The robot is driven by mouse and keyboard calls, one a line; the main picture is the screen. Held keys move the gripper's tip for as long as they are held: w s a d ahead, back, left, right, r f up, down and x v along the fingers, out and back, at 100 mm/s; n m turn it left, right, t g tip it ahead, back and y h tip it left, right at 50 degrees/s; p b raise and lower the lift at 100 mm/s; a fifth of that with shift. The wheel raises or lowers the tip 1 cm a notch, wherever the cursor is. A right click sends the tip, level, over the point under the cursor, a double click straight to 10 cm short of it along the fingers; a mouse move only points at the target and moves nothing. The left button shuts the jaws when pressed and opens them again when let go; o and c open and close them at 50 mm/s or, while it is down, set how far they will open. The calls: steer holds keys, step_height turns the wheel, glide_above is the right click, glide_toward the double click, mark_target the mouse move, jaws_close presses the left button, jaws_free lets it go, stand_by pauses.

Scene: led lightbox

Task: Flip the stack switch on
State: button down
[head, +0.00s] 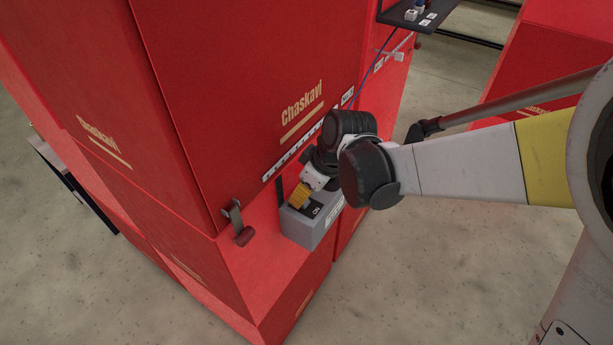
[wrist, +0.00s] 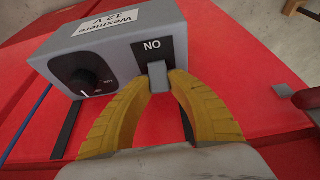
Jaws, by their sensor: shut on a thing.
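A grey box (head: 303,226) stands on a red ledge against the red stack; it also shows in the wrist view (wrist: 120,47). It has a white "Wexmere 12 V" label, a black knob (wrist: 90,80) and a black plate with letters reading "NO". A small grey switch lever (wrist: 158,74) stands out from this plate. My gripper (wrist: 158,84) has its yellow fingers closed around the lever, with the tips at its two sides. In the head view my gripper (head: 297,203) is at the box's top, and the lever cannot be made out there.
A grey latch with a dark red end (head: 238,222) sticks out from the stack, left of the box. Large red "Chaskavi" blocks (head: 230,90) rise behind it. A dark shelf (head: 420,12) is at the top right. Bare concrete floor (head: 440,270) lies in front.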

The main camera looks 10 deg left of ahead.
steer(key=shift+f, duration=0.1)
steer(key=y+b, duration=0.1)
steer(key=b, duration=0.1)
steer(key=d+t+y+b, duration=0.1)
steer(key=y+b, duration=0.1)
steer(key=t+y+b, duration=0.1)
steer(key=b, duration=0.1)
steer(key=shift+s+d+f+y, duration=0.15)
steer(key=shift+s+d+y, duration=0.15)
steer(key=shift+y, duration=0.1)
steer(key=t+y+b, duration=0.1)
steer(key=y+b, duration=0.1)
steer(key=b, duration=0.1)
steer(key=shift+s+d, duration=0.15)
steer(key=shift+d, duration=0.05)
steer(key=shift+d+y+b, duration=0.1)
steer(key=shift+y+b, duration=0.5)
steer(key=shift+b, duration=0.25)
steer(key=shift+r, duration=0.2)
steer(key=c, duration=1.2)
jaws_free()
